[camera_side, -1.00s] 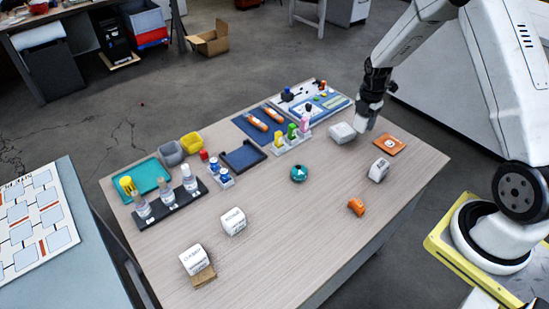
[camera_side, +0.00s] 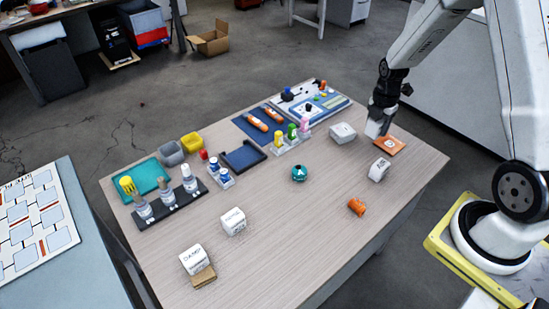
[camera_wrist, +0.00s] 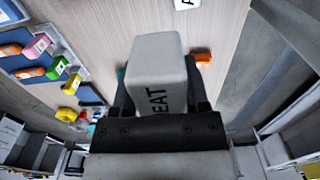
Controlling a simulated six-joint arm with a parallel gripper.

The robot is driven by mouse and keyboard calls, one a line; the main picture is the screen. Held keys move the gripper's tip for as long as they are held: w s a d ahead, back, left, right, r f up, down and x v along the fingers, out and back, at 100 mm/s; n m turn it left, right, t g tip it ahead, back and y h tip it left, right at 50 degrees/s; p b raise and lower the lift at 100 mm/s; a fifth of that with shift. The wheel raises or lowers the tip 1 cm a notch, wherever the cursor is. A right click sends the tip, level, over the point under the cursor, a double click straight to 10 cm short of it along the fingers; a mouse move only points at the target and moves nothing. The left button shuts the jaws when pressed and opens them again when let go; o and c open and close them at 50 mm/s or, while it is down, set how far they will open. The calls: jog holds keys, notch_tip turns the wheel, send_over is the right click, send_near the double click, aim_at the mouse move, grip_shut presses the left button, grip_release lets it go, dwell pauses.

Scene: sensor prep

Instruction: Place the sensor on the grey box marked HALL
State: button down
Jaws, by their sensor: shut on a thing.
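My gripper (camera_side: 377,117) is shut on a light grey block (camera_wrist: 158,52). The letters "EAT" show on the block's face, and the start of the word is hidden. In the side view the held block is above the table's far right part, close to an orange tile (camera_side: 390,145). A grey box (camera_side: 343,133) lies just left of it, and a white box (camera_side: 379,170) below it. Two more white boxes stand at the front left (camera_side: 233,221) (camera_side: 194,259). I cannot read HALL on any of them. No separate sensor can be told for sure.
A teal round piece (camera_side: 299,173) and an orange piece (camera_side: 357,207) lie on the table. A blue tray (camera_side: 243,156), a rack of coloured bottles (camera_side: 291,137) and a dark bottle rack (camera_side: 169,204) stand at the back and left. The front middle is clear.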

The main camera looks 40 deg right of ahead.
jog(key=shift+w+d+r, duration=0.15)
jog(key=shift+d, duration=1.1)
jog(key=w+d+f, duration=0.4)
jog(key=w, duration=0.4)
send_over(350, 133)
jog(key=shift+s+d+f, duration=0.1)
jog(key=shift+s+f, duration=0.05)
jog(key=shift+f, duration=2.6)
jog(key=shift+f, duration=0.1)
jog(key=shift+f, duration=1.65)
jog(key=shift+f, duration=0.15)
